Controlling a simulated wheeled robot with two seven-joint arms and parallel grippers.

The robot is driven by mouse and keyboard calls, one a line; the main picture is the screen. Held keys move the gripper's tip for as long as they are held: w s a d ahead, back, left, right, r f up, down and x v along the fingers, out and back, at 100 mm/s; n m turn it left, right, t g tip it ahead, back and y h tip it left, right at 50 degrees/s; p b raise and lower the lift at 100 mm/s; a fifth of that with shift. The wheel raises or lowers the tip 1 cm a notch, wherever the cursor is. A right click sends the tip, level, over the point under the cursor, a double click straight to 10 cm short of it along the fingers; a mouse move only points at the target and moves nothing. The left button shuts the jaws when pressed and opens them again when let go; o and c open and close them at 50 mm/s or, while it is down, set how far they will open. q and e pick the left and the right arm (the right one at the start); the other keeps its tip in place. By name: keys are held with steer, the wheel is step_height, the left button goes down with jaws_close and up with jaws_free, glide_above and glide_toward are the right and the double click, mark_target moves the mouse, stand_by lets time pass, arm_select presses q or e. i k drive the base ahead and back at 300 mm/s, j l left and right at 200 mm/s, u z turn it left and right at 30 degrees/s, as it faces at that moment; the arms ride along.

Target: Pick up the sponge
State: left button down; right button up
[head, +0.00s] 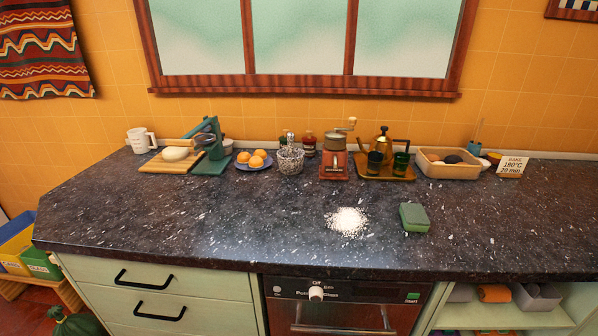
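A green sponge (414,218) lies flat on the dark speckled countertop (200,220), right of centre and towards the front edge. Its top is a darker green than its side. Nothing touches it. Neither of my grippers shows in the head view.
White powder (347,221) is spilled left of the sponge. Along the back stand a white mug (141,140), a green press (212,150), a plate of oranges (254,160), a grinder (335,155), a tray with a kettle (381,146) and a basket (449,168). The front left counter is clear.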

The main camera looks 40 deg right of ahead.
mark_target(414, 217)
steer(key=z, duration=2)
